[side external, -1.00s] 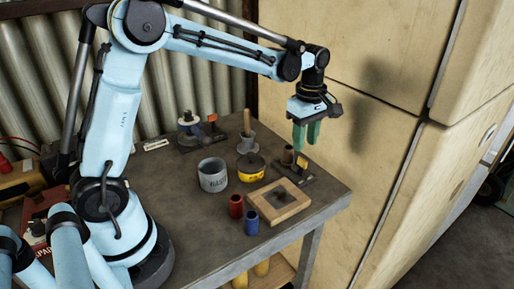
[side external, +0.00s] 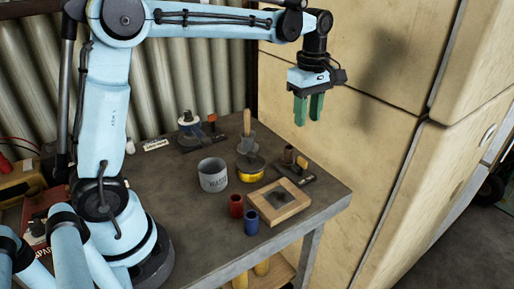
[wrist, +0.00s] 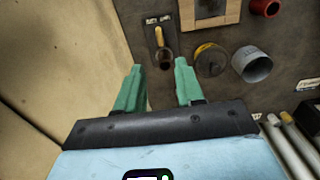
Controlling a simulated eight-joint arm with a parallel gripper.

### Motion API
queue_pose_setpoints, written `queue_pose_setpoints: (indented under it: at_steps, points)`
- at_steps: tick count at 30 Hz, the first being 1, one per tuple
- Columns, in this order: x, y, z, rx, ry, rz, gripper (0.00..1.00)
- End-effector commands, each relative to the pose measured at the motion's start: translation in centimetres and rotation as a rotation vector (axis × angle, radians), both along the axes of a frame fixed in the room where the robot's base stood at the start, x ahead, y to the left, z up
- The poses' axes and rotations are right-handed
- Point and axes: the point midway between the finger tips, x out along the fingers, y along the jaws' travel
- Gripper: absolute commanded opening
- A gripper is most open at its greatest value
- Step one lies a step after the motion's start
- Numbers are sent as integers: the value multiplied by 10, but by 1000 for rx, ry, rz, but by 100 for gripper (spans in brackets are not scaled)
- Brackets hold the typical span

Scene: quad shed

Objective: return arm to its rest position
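My gripper (side external: 308,110) hangs from my light blue arm, fingers pointing down, raised well above the far right part of the workbench (side external: 185,225). Its two green fingers are apart with nothing between them.
On the bench stand a grey can (side external: 213,176), a yellow tin (side external: 250,168), a red cylinder (side external: 236,206), a blue cylinder (side external: 251,222) and a wooden frame (side external: 292,205). A beige cabinet (side external: 400,150) rises close to the right; a corrugated wall (side external: 200,90) stands behind.

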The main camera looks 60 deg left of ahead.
Motion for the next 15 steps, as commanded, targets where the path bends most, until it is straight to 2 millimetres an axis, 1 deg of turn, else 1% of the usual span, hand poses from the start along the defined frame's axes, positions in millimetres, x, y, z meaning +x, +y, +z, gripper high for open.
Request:
queue_pose_setpoints:
  at_steps: [5, 9, 15]
  points:
    - [-22, -3, 8, 12, -78, -199, 37]
    - [-47, -5, 13, 47, -170, -436, 37]
    - [-83, -8, 9, 135, -291, -773, 37]
